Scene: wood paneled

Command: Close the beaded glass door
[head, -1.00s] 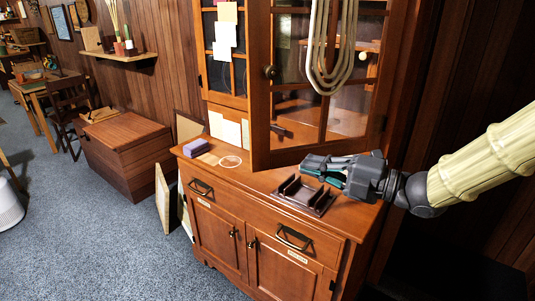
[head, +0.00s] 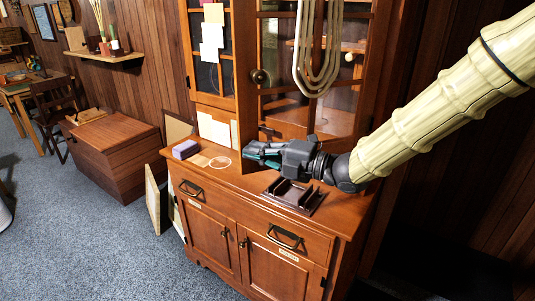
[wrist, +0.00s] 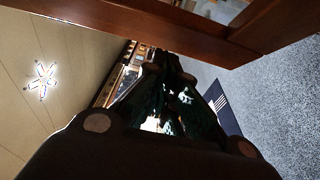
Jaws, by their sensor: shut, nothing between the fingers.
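The beaded glass door (head: 247,115) is the right-hand upper door of the wooden cabinet, with a round dark knob (head: 258,76) and pale bead strands (head: 310,75) hanging over its panes. It looks still somewhat ajar, its knob-side edge standing out from the cabinet front. My gripper (head: 254,154) is shut and empty, pointing left across the door's lower part just above the counter. It hides part of the door's bottom; I cannot tell whether they touch. In the wrist view, the dark fingers (wrist: 172,85) are in shadow and a brown wooden frame (wrist: 190,20) crosses the top close by.
On the counter (head: 245,185) lie a dark slotted holder (head: 294,196) below my gripper, a purple block (head: 186,149) and a pale ring (head: 220,162). The left glass door (head: 190,60) bears paper notes. A wooden chest (head: 115,160) stands farther left on the carpet.

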